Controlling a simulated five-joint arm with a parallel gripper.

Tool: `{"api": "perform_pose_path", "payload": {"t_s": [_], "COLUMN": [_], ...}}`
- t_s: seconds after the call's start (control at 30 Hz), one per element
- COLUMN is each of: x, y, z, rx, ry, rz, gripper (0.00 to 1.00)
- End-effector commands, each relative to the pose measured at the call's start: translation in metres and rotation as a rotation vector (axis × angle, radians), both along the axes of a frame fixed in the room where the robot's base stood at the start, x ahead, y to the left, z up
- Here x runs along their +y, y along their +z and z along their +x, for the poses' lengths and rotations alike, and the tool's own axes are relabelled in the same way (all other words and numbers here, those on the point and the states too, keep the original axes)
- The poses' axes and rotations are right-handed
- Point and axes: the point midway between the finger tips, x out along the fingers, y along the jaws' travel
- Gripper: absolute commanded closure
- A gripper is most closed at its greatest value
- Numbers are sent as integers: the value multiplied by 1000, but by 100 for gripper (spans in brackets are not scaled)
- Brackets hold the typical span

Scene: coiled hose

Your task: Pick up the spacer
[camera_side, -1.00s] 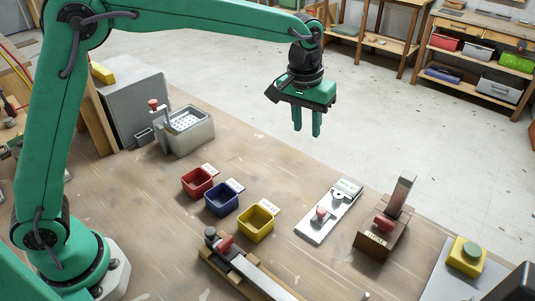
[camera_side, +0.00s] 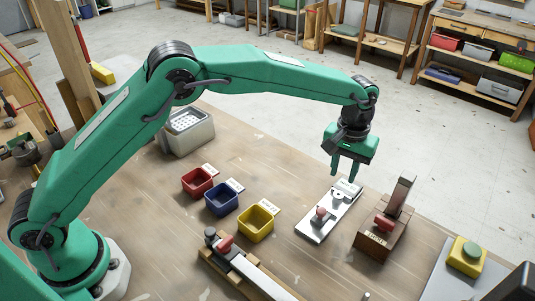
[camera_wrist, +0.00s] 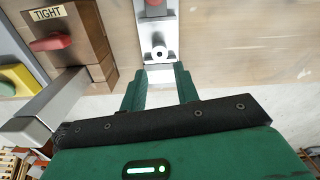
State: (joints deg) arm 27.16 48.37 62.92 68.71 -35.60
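A small pale ring (camera_side: 341,195) that looks like the spacer sits on a long metal plate (camera_side: 316,233), towards its far end. The ring also shows in the wrist view (camera_wrist: 158,53), with a dark hole in its top. My gripper (camera_side: 344,171) is open and empty, above the far end of the plate. In the wrist view, my gripper's two fingers (camera_wrist: 160,80) stand apart, with a white patch of the plate's end between them. The ring lies just beyond the fingertips there, apart from them. A red knob (camera_side: 321,214) sits on the plate's near part.
A wooden block (camera_side: 372,243) with a red handle and an upright metal piece stands right of the plate. A "TIGHT" label (camera_wrist: 47,13) shows on it. Red (camera_side: 197,183), blue (camera_side: 221,199) and yellow (camera_side: 256,222) bins stand left.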

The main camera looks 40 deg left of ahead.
Motion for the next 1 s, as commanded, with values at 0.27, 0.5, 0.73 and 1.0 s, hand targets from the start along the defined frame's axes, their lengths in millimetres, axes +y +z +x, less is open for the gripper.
{"api": "perform_pose_path", "payload": {"t_s": [0.27, 0.5, 0.73, 1.0], "x": [0, 0, -1, -1], "y": [-20, -24, -44, -70], "z": [0, 0, 1, 1], "rx": [0, 1, 2, 1], "ry": [0, 0, 0, 0], "rz": [0, 1, 1, 1], "gripper": [69, 69, 69, 69]}}
